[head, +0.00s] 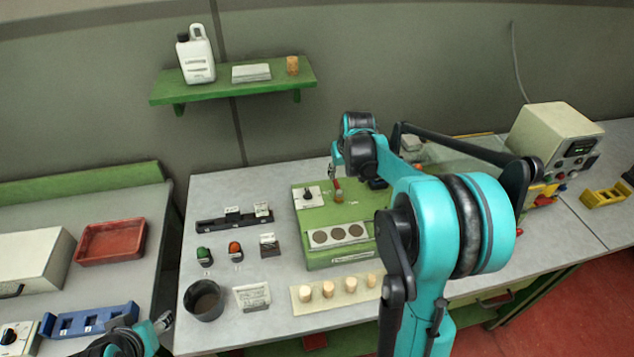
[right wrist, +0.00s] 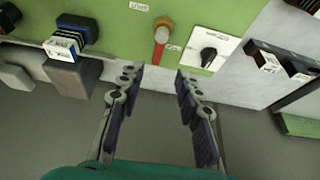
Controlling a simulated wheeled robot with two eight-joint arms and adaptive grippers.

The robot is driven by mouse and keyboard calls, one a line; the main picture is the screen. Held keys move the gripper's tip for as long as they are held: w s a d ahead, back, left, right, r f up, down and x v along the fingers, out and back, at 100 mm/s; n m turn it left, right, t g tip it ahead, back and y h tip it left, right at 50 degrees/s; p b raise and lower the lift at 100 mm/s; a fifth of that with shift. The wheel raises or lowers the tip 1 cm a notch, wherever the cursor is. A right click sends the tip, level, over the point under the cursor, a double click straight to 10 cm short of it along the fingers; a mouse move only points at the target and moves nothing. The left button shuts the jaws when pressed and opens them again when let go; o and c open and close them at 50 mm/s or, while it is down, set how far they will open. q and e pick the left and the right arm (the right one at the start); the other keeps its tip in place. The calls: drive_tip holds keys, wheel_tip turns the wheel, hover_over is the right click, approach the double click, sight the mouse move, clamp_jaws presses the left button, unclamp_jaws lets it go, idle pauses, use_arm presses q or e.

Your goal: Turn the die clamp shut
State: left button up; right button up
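The green press block (head: 341,257) stands on the middle bench. On its top are a small lever with an orange-red end (head: 338,191) and a white plate with a black knob (head: 308,195). In the right wrist view the lever (right wrist: 161,38) lies just beyond my fingertips, between their lines, and the black knob (right wrist: 208,56) is to its right. I cannot read which one is labelled as the die clamp. My right gripper (right wrist: 158,76) is open and empty; in the head view it (head: 334,176) is small, close to the lever. My left gripper (head: 160,324) is low at the left, its fingers unclear.
A pale strip with cork stoppers (head: 335,296) lies in front of the block. A dark cup (head: 203,300), green and orange buttons and a black rail (head: 232,220) are left of it. A beige control box (head: 552,140) stands at the right. My right arm hides the block's right side.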

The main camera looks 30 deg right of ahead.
sight(337, 184)
drive_tip(key=shift+w+d+f, duration=0.2)
drive_tip(key=shift+w+f, duration=0.1)
drive_tip(key=b+x, duration=0.2)
drive_tip(key=x, duration=0.5)
drive_tip(key=shift+w+f, duration=0.1)
drive_tip(key=shift+f, duration=0.2)
clamp_jaws()
